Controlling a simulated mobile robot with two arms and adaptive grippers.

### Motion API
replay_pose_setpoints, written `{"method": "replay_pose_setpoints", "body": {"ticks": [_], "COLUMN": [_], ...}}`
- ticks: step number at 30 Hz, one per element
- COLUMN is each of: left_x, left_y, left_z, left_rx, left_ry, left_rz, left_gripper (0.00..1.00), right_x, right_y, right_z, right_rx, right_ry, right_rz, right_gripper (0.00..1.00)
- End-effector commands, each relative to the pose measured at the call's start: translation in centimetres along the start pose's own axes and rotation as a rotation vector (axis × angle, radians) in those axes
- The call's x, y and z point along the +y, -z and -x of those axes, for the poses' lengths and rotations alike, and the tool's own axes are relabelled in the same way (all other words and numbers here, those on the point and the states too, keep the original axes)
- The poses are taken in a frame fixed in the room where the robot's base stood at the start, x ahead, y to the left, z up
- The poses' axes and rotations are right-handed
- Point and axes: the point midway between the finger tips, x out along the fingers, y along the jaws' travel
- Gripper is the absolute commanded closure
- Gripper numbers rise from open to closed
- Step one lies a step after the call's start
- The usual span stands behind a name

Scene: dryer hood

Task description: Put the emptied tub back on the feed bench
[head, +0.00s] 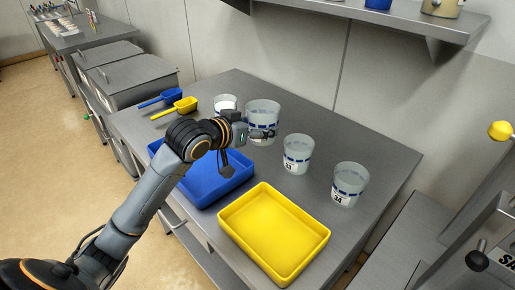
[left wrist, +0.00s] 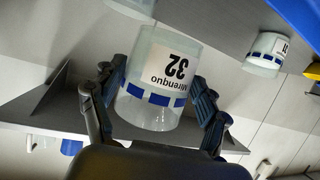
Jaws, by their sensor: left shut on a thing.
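My left gripper (head: 262,133) is shut on a clear tub (head: 263,112) with a blue dashed band. In the left wrist view this tub (left wrist: 155,100) shows the number 32 on its label, upside down in the picture, with a finger on each side. It looks upright and empty. It looks larger than its neighbours and seems held above the steel feed bench (head: 375,142); the gap under it is hidden. My right gripper is not in view.
Similar tubs stand on the bench: 33 (head: 298,155), 34 (head: 349,186) and one behind left (head: 225,102). A yellow tray (head: 238,236), a blue tray (head: 212,190), a blue scoop (head: 165,96) and a yellow scoop (head: 182,105) lie there too. A shelf (head: 420,20) hangs above.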

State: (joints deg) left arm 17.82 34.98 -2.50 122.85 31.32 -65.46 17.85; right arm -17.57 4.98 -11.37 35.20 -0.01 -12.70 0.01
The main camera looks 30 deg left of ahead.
Motion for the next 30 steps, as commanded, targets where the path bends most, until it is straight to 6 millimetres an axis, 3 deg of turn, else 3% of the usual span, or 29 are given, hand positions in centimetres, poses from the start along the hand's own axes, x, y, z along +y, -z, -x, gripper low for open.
{"method": "replay_pose_setpoints", "body": {"ticks": [14,26,30], "left_x": [-0.6,-6.2,-7.8], "left_y": [0.4,-0.2,-2.0], "left_z": [-0.5,-7.5,-10.1], "left_rx": [0.0,-0.002,-0.004], "left_ry": [0.016,0.017,0.016], "left_rz": [0.01,0.012,0.014], "left_gripper": [0.84,0.84,0.84], "right_x": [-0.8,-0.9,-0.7], "right_y": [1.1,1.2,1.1], "right_z": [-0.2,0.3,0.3], "right_rx": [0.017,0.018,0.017], "right_ry": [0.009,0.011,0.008], "right_rz": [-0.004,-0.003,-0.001], "right_gripper": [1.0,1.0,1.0]}}
